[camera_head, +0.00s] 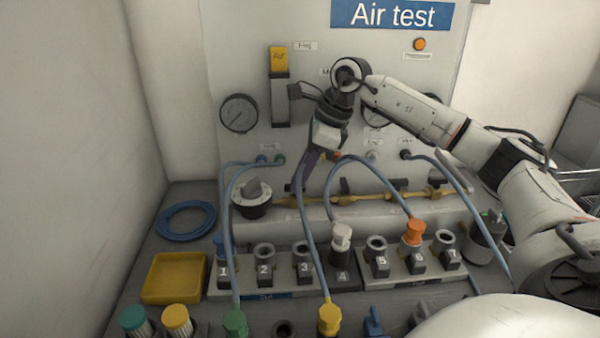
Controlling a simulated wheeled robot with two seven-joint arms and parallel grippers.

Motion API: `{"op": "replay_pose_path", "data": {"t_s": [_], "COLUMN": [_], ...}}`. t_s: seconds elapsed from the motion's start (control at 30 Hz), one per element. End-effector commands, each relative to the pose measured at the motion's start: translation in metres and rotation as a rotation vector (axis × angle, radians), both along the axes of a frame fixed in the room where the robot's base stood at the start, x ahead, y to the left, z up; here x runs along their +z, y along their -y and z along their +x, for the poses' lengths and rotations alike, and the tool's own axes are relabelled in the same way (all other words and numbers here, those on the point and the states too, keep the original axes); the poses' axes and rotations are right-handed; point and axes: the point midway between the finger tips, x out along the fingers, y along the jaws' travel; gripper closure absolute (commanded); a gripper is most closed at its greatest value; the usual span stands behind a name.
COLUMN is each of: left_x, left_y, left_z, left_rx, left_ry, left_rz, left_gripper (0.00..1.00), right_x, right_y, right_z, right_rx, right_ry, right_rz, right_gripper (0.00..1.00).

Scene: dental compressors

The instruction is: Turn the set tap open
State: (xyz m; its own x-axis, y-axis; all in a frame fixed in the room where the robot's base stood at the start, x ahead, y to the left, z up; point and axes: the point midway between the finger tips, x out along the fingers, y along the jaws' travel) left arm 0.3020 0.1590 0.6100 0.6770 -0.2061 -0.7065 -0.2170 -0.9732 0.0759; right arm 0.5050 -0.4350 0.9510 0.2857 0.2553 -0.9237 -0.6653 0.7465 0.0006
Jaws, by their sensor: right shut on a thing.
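A brass pipe (390,193) runs along the foot of the test panel with black-handled taps on it. One tap (345,186) shows in the middle and another (437,181) at the right. My right gripper (299,186) reaches down in front of the panel, its fingers at the left part of the pipe. It is shut on what seems to be the left tap's handle, which the fingers mostly hide. I cannot tell how far this handle is turned. My left gripper is not in view.
Blue hoses (308,225) hang close around the gripper. Numbered sockets (265,255), some with plugs, line the bench in front. A yellow tray (173,278) and a coiled blue hose (186,219) lie at the left.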

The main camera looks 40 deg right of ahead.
Motion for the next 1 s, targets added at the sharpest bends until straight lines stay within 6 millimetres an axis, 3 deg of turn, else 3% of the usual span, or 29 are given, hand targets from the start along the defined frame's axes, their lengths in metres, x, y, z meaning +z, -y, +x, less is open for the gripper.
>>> {"op": "replay_pose_path", "data": {"t_s": [0.53,0.57,0.67,1.0], "left_x": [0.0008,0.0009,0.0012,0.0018], "left_y": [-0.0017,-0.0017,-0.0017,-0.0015], "left_z": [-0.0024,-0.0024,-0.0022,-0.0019], "left_rx": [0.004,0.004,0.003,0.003], "left_ry": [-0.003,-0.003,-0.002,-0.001], "left_rz": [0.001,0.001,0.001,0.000], "left_gripper": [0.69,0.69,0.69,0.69], "right_x": [0.0001,0.0001,0.0001,0.0027], "right_y": [0.0006,0.0006,0.0006,0.0012], "right_z": [0.0003,0.0003,0.0003,-0.0003], "right_rx": [0.027,0.026,0.026,0.025], "right_ry": [0.000,0.000,0.000,0.001], "right_rz": [-0.002,-0.001,-0.001,-0.001], "right_gripper": [1.00,0.87,0.71,0.70]}}
